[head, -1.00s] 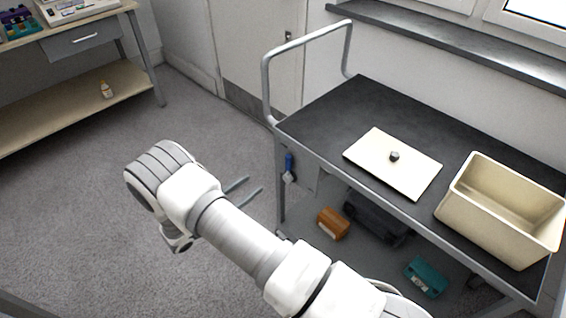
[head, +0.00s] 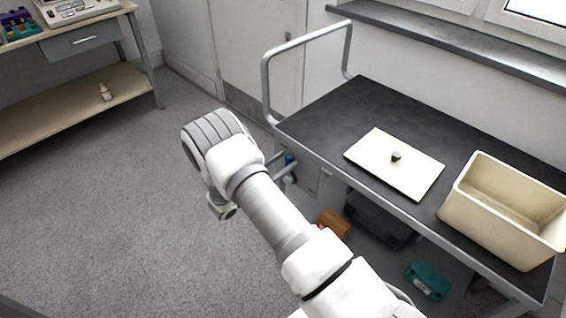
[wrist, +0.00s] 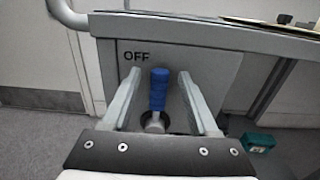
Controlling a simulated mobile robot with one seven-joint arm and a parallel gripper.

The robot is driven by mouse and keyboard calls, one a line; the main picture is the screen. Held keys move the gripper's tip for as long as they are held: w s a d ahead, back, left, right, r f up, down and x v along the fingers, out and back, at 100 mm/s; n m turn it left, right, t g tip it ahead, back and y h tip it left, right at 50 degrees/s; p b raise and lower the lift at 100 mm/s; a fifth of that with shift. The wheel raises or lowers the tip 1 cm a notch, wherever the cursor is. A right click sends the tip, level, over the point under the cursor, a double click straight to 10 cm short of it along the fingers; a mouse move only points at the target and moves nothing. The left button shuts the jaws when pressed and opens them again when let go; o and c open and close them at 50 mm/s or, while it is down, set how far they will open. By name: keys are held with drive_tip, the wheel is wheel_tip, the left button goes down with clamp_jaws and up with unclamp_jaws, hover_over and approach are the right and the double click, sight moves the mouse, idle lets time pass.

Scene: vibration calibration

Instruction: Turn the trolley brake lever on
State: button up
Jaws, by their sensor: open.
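The trolley brake lever has a blue grip (wrist: 158,90) on a metal stem and stands upright on a grey panel (wrist: 215,70) below the trolley top. The word OFF is on the panel, up and left of the grip. In the wrist view my gripper (wrist: 157,88) is open, one finger on each side of the blue grip, with gaps on both sides. In the head view the lever (head: 290,160) shows partly behind my arm. The gripper's fingertips (head: 285,160) are mostly hidden there. I cannot tell whether the fingers touch the lever.
The black trolley top (head: 335,105) carries a cream lid (head: 420,170) with a dark knob and a cream bin (head: 490,220). A teal box (head: 428,280) and an orange-brown box (head: 334,222) lie below. A bench (head: 70,95) stands at left. The floor between is clear.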

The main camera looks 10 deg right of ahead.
clamp_jaws()
idle(1.4)
